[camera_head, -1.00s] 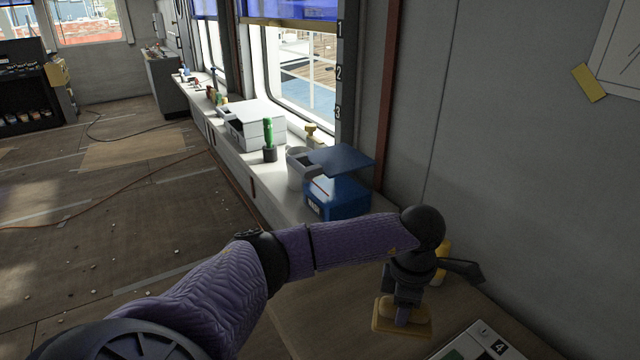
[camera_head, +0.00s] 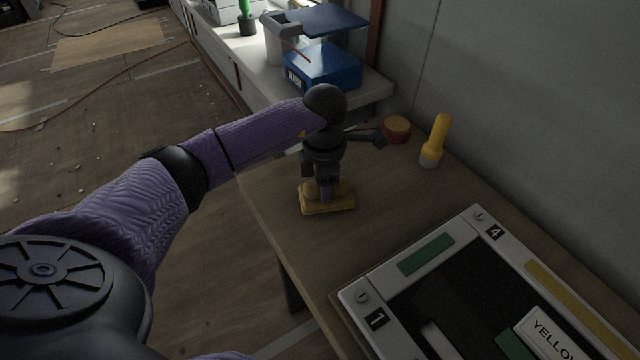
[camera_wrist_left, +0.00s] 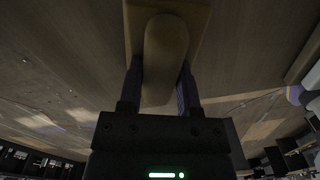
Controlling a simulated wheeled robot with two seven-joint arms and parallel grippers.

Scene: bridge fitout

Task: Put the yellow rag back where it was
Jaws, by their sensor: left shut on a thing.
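The yellow rag (camera_head: 327,203) shows as a flat yellow-tan pad with a rounded ridge on top. My left gripper (camera_head: 325,188) points down and is shut on the ridge. The rag is over the near-left part of the wooden table; whether it touches the top I cannot tell. In the left wrist view the rag (camera_wrist_left: 166,50) shows between the two fingers of the gripper (camera_wrist_left: 160,85). My right gripper is not in view.
A yellow torch (camera_head: 434,142) and a round red-topped tin (camera_head: 396,129) stand at the table's back. A framed tray (camera_head: 412,262) with numbered corners fills the right. Bare tabletop (camera_head: 385,195) lies right of the rag.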

